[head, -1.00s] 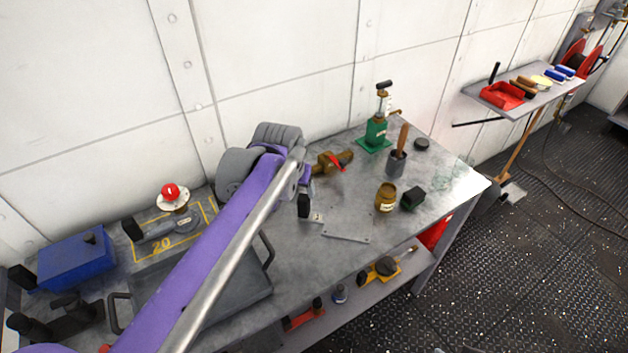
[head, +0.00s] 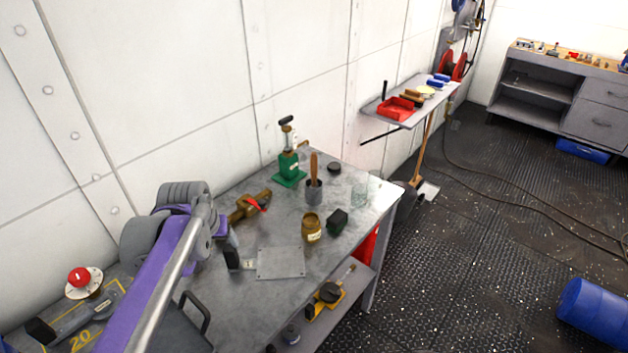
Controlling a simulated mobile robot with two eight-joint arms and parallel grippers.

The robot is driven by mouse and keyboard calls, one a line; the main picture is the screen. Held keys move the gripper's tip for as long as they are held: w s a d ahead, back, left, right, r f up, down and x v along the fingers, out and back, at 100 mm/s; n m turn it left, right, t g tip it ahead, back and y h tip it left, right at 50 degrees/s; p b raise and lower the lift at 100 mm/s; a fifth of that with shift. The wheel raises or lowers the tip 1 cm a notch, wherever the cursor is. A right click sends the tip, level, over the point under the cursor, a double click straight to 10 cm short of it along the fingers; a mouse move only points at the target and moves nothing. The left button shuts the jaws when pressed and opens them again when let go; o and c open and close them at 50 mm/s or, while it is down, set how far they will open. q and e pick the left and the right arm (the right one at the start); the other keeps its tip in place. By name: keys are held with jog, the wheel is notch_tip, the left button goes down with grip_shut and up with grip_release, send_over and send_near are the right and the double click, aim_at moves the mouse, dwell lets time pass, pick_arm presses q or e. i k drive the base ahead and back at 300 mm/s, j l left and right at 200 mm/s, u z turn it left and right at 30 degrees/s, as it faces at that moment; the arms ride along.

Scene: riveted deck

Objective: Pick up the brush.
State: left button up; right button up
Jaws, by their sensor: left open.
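A brown, brush-like item (head: 412,97) also lies on the wall shelf beside a red dustpan, too small to be sure of. My left gripper (head: 236,258) is open with black fingers over the bench, left of the flat metal plate and well to the left of the cup. It holds nothing that I can see. My right gripper is not in view.
Near the cup stand a green jack (head: 289,168), a brass valve with a red lever (head: 249,206), a brown jar (head: 311,229) and a dark green block (head: 338,222). A metal plate (head: 281,263) lies in front. A blue barrel (head: 594,314) lies on the floor.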

aim_at(313, 157)
jog(key=i+l+z, duration=0.45)
jog(key=i+z, duration=0.3)
jog(key=i, duration=0.15)
